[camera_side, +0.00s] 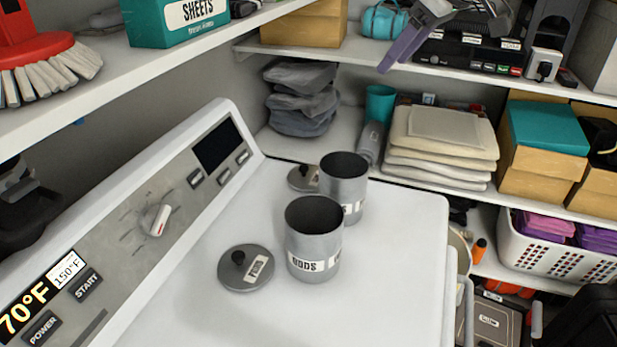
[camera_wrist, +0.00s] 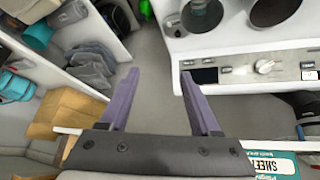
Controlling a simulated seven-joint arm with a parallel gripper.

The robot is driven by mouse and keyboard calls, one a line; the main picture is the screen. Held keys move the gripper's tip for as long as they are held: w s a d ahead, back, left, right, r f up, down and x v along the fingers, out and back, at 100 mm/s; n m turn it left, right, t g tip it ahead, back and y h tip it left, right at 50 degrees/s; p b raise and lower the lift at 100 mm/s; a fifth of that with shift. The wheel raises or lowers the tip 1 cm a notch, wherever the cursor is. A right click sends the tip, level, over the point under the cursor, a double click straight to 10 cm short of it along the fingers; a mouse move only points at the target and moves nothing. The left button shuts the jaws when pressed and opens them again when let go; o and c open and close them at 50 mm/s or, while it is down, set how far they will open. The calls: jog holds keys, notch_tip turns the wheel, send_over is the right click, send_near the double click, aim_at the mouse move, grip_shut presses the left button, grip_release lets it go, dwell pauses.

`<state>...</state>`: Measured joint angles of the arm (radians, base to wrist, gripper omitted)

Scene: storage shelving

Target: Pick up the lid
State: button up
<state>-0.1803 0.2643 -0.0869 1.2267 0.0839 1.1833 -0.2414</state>
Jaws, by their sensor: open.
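A round grey lid (camera_side: 246,268) with a black knob and a white label lies flat on the white appliance top, left of the front canister in the side view. A second grey lid (camera_side: 303,178) lies farther back, partly hidden by the rear canister. The front grey canister (camera_side: 313,250), labelled "ODDS", and the rear canister (camera_side: 345,182) stand upright and uncovered. My gripper (camera_side: 400,48) is at the top of the side view, high above and apart from the lids. In the wrist view its two purple fingers (camera_wrist: 160,75) are spread with nothing between them.
The sloped control panel (camera_side: 155,220) with a dial borders the appliance top on the left. Shelves hold folded towels (camera_side: 440,145), cardboard boxes (camera_side: 540,150) and a teal "SHEETS" box (camera_side: 175,22). The appliance top in front of the canisters is clear.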

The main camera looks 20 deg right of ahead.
jog(key=w+a+f+g, duration=0.1)
jog(key=w+a+f, duration=0.5)
jog(key=w+f, duration=0.2)
jog(key=n+g, duration=0.1)
send_near(303, 167)
jog(key=shift+w+a+f, duration=0.25)
jog(key=shift+w+f, duration=0.05)
jog(key=shift+f, duration=0.2)
jog(key=shift+w+a+f, duration=0.2)
jog(key=shift+w+f, duration=0.1)
jog(key=shift+f, duration=0.15)
jog(key=shift+d+x, duration=0.15)
jog(key=shift+x, duration=1.4)
jog(key=shift+d+x, duration=0.15)
jog(key=shift+x, duration=1.4)
jog(key=shift+s, duration=0.15)
grip_shut()
